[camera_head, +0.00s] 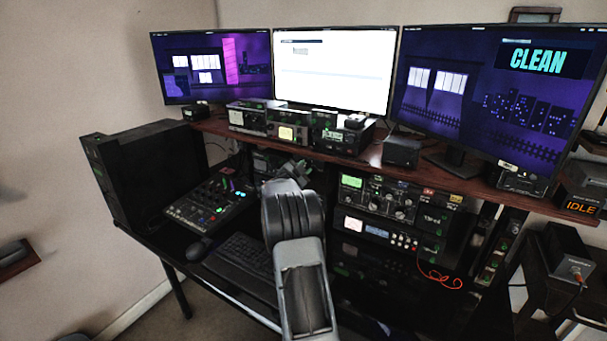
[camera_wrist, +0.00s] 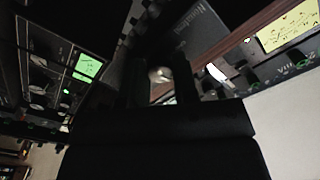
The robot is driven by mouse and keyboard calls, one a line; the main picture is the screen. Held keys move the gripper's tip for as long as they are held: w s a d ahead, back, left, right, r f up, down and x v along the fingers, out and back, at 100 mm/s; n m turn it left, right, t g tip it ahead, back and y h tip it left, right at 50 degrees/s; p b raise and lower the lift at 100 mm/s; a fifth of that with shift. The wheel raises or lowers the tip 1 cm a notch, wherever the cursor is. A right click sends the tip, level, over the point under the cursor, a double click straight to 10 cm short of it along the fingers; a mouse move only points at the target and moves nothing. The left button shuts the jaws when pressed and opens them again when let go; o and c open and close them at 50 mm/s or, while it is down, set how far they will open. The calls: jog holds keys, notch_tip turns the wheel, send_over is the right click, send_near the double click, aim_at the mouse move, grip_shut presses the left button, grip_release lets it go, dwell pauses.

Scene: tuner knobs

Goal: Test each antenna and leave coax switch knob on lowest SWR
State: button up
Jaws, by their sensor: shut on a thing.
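My gripper (camera_head: 288,172) is in front of the gear under the desk shelf, its tip partly hidden by my arm. In the wrist view my gripper (camera_wrist: 161,80) has its two dark fingers on either side of a small pale round knob (camera_wrist: 160,73), shut on it. It appears to be the coax switch knob; its markings and position cannot be read. A yellow-lit needle meter (camera_wrist: 291,26) is at the upper right of the wrist view. A meter with a yellow dial (camera_head: 287,134) also stands on the shelf in the head view. Its reading is too small to tell.
A radio with a green screen (camera_head: 352,182) is right of my gripper. A mixer (camera_head: 210,198) and keyboard (camera_head: 243,266) lie to the left. Three monitors stand above the shelf (camera_head: 215,125); the right monitor (camera_head: 490,85) reads CLEAN. A red cable (camera_head: 435,277) hangs at the right.

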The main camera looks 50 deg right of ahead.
dwell(0.4)
jog(key=o, duration=0.9)
jog(key=b+v, duration=0.2)
jog(key=v, duration=1.1)
jog(key=shift+a, duration=0.4)
grip_shut()
dwell(0.9)
